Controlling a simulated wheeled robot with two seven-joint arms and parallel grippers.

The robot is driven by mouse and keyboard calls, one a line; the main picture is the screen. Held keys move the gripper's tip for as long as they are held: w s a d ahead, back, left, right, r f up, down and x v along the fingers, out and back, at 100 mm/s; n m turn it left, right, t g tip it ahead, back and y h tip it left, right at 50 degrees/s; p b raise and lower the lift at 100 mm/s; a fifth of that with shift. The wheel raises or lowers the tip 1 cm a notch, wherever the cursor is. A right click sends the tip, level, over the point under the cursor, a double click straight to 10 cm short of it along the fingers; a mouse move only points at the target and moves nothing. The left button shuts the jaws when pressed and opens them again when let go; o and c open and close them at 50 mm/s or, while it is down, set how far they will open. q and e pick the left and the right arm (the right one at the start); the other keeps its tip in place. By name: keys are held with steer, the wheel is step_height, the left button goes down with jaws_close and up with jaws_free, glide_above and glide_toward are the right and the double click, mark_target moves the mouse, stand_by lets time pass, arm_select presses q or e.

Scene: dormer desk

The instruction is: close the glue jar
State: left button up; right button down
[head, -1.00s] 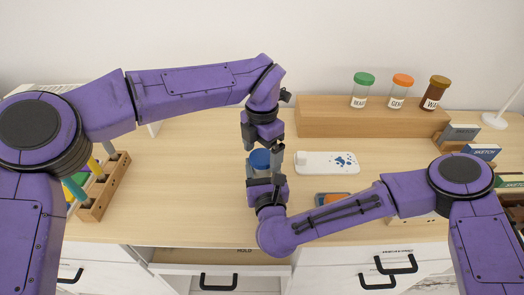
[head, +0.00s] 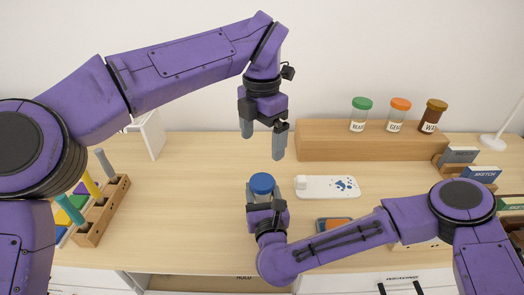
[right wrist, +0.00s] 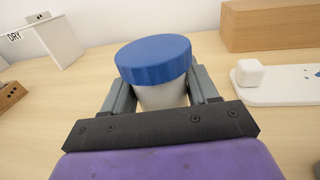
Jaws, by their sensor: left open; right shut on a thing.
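The glue jar (head: 262,196) stands on the desk with a blue lid (head: 262,183) on top. In the right wrist view the jar body (right wrist: 163,96) is pale and the blue lid (right wrist: 153,60) sits over its mouth, looking about level. My right gripper (head: 265,205) is shut on the jar body, with one finger on each side below the lid. My left gripper (head: 263,143) is open and empty, above and apart from the lid. Whether the lid is fully tight cannot be told.
A white tray with a small white block (head: 335,187) lies right of the jar. A wooden riser (head: 370,143) behind it bears three jars with green, orange and brown lids. A wooden rack (head: 103,212) stands at the left. The desk between rack and jar is clear.

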steer(key=shift+c, duration=1.1)
jaws_free()
steer(key=s, duration=0.3)
steer(key=s+d+b, duration=0.1)
steer(key=s, duration=0.3)
steer(key=s+b, duration=0.1)
steer(key=s, duration=0.2)
steer(key=shift+s+d, duration=0.2)
steer(key=shift+d, duration=0.1)
